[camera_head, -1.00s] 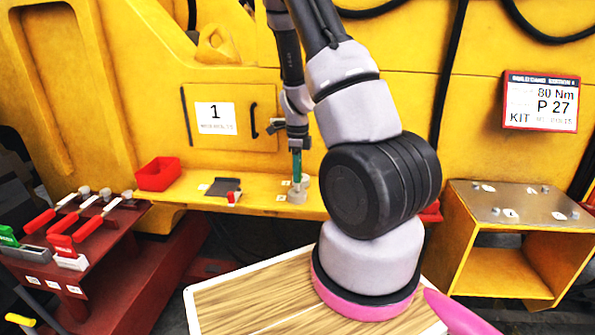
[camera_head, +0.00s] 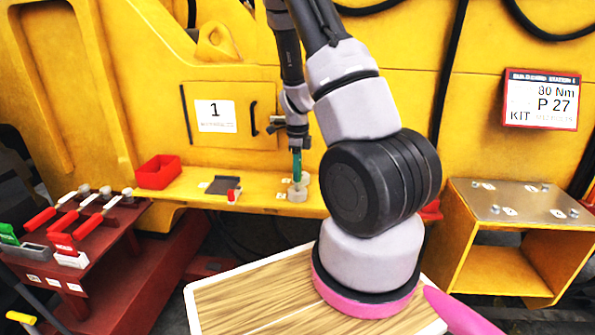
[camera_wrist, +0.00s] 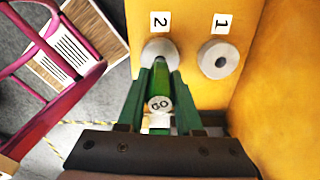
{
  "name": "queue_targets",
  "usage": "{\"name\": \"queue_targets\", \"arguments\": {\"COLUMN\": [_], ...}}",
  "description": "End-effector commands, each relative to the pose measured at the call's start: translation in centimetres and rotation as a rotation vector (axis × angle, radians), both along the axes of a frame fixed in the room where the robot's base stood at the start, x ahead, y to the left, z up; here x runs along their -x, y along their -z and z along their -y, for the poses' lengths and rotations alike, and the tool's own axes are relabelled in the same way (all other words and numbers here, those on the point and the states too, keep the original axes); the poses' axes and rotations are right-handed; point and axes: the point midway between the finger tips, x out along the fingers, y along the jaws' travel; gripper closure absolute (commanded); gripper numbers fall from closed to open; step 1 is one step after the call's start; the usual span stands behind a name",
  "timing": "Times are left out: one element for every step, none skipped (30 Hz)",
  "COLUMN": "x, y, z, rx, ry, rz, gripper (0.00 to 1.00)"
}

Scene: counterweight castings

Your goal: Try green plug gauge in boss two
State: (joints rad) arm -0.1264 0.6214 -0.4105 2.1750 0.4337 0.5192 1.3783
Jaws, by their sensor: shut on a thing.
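My gripper (camera_head: 297,150) is shut on the green plug gauge (camera_head: 297,168) over the yellow ledge, and the gauge points down. In the wrist view, the gauge (camera_wrist: 160,88) lies between the two green fingers of my gripper (camera_wrist: 161,76), with a round face marked GO towards the camera. Its far end overlaps boss two (camera_wrist: 152,46), a round grey boss beside the label 2. The gauge hides the boss's bore, so I cannot tell whether the tip is inside it. Boss one (camera_wrist: 218,59), with an open dark hole, stands to the right by label 1.
A red bin (camera_head: 158,172) and a dark plate (camera_head: 222,185) with a small red-and-white item sit left on the ledge (camera_head: 190,190). A red stand (camera_head: 100,240) with red-handled tools is at far left. A yellow metal-topped stand (camera_head: 510,200) is at right.

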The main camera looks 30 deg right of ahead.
Motion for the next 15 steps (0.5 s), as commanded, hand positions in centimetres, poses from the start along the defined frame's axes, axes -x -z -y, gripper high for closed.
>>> {"name": "queue_targets", "arguments": {"x": [0.00,0.00,0.00,0.00,0.00,0.00,0.00,-0.01,-0.01,-0.01,-0.01,-0.02,-0.02,-0.02,-0.03], "y": [0.06,0.10,0.15,0.19,0.22,0.27,0.31,0.34,0.39,0.42,0.46,0.51,0.54,0.58,0.62], "z": [0.01,0.01,0.01,0.02,0.01,0.01,0.03,0.02,0.02,0.02,0.02,0.03,0.02,0.02,0.02], "rx": [0.000,0.000,0.000,0.000,0.000,0.000,0.000,0.000,0.000,0.000,0.000,0.000,0.000,0.001,0.001], "ry": [0.000,0.000,0.000,0.000,0.000,0.000,0.000,0.000,0.000,0.000,0.000,0.000,0.000,0.001,0.001], "rz": [0.000,0.000,0.000,0.000,0.000,0.000,0.000,0.000,0.000,0.000,0.000,0.000,0.000,0.001,0.001], "gripper": [1.00,1.00,1.00,1.00,1.00,1.00,1.00,1.00,1.00,1.00,1.00,1.00,1.00,1.00,1.00]}}
